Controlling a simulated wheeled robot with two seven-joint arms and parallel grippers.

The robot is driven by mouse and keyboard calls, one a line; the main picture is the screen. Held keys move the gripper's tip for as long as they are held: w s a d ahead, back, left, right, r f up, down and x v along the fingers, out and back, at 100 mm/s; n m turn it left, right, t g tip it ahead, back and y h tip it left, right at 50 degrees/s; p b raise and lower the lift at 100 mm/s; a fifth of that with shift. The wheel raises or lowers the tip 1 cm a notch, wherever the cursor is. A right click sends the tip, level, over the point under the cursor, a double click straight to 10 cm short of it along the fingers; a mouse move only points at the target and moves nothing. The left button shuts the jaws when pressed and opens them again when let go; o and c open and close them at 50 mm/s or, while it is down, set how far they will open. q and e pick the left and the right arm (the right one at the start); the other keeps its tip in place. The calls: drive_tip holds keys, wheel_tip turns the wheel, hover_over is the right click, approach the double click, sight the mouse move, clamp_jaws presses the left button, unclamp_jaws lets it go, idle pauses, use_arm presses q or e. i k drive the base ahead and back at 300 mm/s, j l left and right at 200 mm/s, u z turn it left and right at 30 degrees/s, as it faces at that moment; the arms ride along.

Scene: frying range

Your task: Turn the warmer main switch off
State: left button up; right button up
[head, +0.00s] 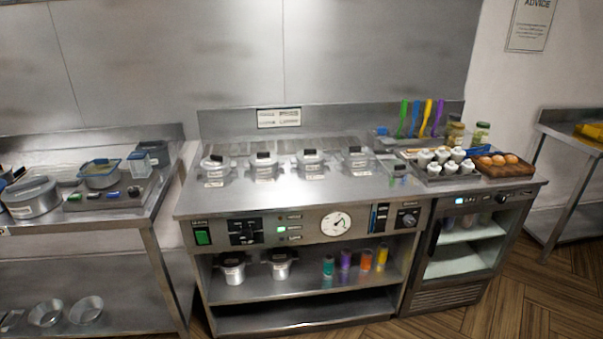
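The warmer is a steel counter unit (190,207) in the middle of the head view, with a control panel along its front. A lit green rocker switch (202,237) sits at the panel's left end under a small label too small to read. Neither of my grippers is in view.
Several lidded pots (264,167) are set in the warmer top. A wooden tray of eggs (505,165) and a glass-door fridge (467,247) stand right. A steel table (150,205) stands left, separated by a narrow gap. Wooden floor (500,315) shows at front right.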

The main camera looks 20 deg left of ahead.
sight(202, 236)
drive_tip(key=u, duration=1.35)
